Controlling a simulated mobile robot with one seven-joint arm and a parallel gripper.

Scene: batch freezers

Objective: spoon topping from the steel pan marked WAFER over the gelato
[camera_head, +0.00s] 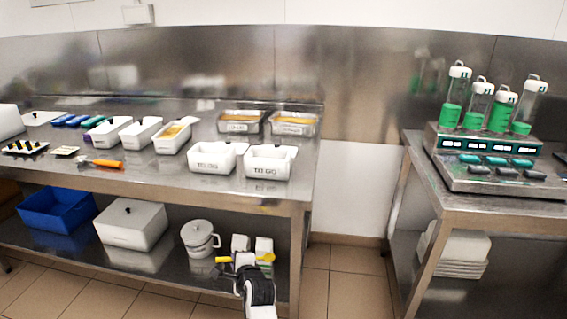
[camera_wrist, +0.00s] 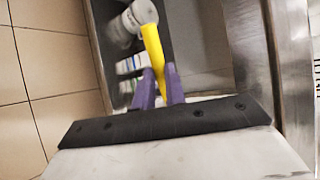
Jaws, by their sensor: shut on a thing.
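My gripper (camera_head: 245,261) is low in front of the bench's lower shelf, well below the pans. In the wrist view its purple fingers (camera_wrist: 159,86) are shut on a yellow handle (camera_wrist: 152,45); yellow (camera_head: 266,257) also shows beside the gripper in the head view. The tool's working end cannot be made out. Two steel pans with yellowish contents stand at the back right of the bench: a left pan (camera_head: 240,127) and a right pan (camera_head: 292,129). Their labels are too small to read. An open white tub (camera_head: 172,144) with yellow contents may be the gelato.
Two white lettered tubs (camera_head: 212,165) (camera_head: 269,168) stand near the bench's front edge. An orange-handled tool (camera_head: 106,163) lies left. A white lidded pail (camera_head: 198,240) and white containers (camera_head: 263,245) stand on the lower shelf, behind my gripper. A dispenser (camera_head: 487,155) stands right.

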